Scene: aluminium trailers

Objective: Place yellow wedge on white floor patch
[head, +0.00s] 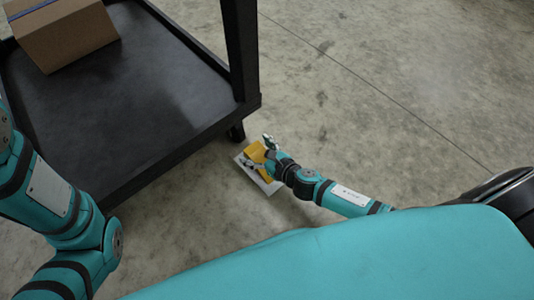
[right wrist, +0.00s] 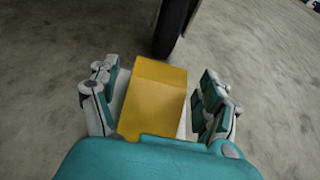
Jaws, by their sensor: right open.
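The yellow wedge (head: 255,153) rests on the white floor patch (head: 244,164), beside the cart's corner. My right gripper (head: 258,152) is over the wedge in the head view and hides part of it and of the patch. In the right wrist view the wedge (right wrist: 155,98) lies between the two spread fingers of my right gripper (right wrist: 157,100), with a gap on each side. White patch edges (right wrist: 183,122) show beside the wedge. My left arm shows at the left of the head view, but its gripper is out of view.
A black cart (head: 130,95) with a cardboard box (head: 65,35) on its shelf stands at the left. Its caster wheel (head: 236,132) is close to the patch and also shows in the wrist view (right wrist: 172,28). The concrete floor (head: 400,90) to the right is clear.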

